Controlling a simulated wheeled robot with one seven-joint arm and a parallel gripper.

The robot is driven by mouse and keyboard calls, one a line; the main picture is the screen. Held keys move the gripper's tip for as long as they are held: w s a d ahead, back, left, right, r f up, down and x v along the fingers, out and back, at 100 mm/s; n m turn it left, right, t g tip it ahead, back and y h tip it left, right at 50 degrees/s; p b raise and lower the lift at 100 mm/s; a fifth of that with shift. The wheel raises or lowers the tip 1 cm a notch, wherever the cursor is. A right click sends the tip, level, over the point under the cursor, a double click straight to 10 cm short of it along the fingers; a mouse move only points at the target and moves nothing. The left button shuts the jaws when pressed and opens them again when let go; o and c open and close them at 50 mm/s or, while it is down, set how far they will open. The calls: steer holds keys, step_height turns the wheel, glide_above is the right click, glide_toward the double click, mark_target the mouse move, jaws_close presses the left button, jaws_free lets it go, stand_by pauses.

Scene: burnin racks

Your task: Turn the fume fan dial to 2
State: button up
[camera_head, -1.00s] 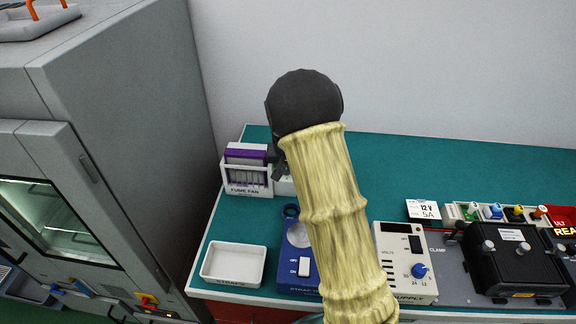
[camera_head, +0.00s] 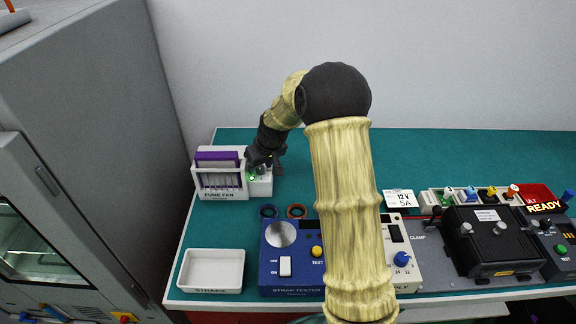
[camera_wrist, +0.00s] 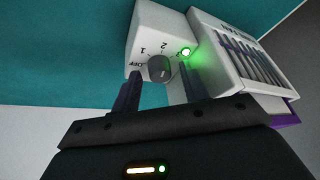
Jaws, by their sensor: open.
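The fume fan (camera_head: 220,194) is a white unit with a slatted front and purple top at the left of the bench. Its control box shows in the wrist view (camera_wrist: 150,28), with a grey round dial (camera_wrist: 159,69) and marks OFF, 1, 2 and 3 around it. A green lamp (camera_wrist: 186,51) glows beside the dial. Which mark the dial points at is not clear. My gripper (camera_wrist: 160,88) is open, with one finger to each side of the dial; contact cannot be told. In the head view my gripper (camera_head: 262,160) is at the control box and partly hides it.
A white tray (camera_head: 212,286) and a blue strap tester (camera_head: 290,290) stand in front of the fan. A power supply (camera_head: 405,278) and black clamp device (camera_head: 490,245) are to the right. A grey cabinet (camera_head: 100,90) stands left. The bench back is clear.

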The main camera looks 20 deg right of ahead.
steer(key=n+y, duration=0.1)
steer(key=n, duration=0.2)
steer(key=n+g+y+p, duration=0.1)
steer(key=n, duration=0.2)
steer(key=shift+w+d, duration=0.1)
steer(key=shift+d, duration=0.1)
steer(key=n+g+p, duration=0.1)
steer(key=n+p, duration=0.1)
steer(key=n, duration=0.1)
steer(key=n+g+p, duration=0.1)
steer(key=n, duration=0.2)
steer(key=shift+w+r+n+g+y+p, duration=0.1)
steer(key=shift+w+n+g+y+p, duration=0.1)
steer(key=shift+n+g+y+p, duration=0.15)
steer(key=shift+d+r+n+g, duration=0.1)
steer(key=shift+r+n+g, duration=0.05)
steer(key=shift+n+g, duration=0.1)
steer(key=b+v, duration=0.1)
steer(key=v, duration=1.6)
steer(key=s+a+r+m+t+h+p, duration=0.1)
steer(key=s+m+p, duration=0.4)
steer(key=s, duration=0.7)
steer(key=s+a+r+m+t+h+p, duration=0.1)
steer(key=s+a+r+m+h+p, duration=0.2)
steer(key=s+m, duration=0.6)
steer(key=s+a+p, duration=0.2)
steer(key=s+p, duration=0.1)
steer(key=shift+s+a+r, duration=0.2)
steer(key=shift+s+a, duration=0.1)
steer(key=shift+s, duration=0.05)
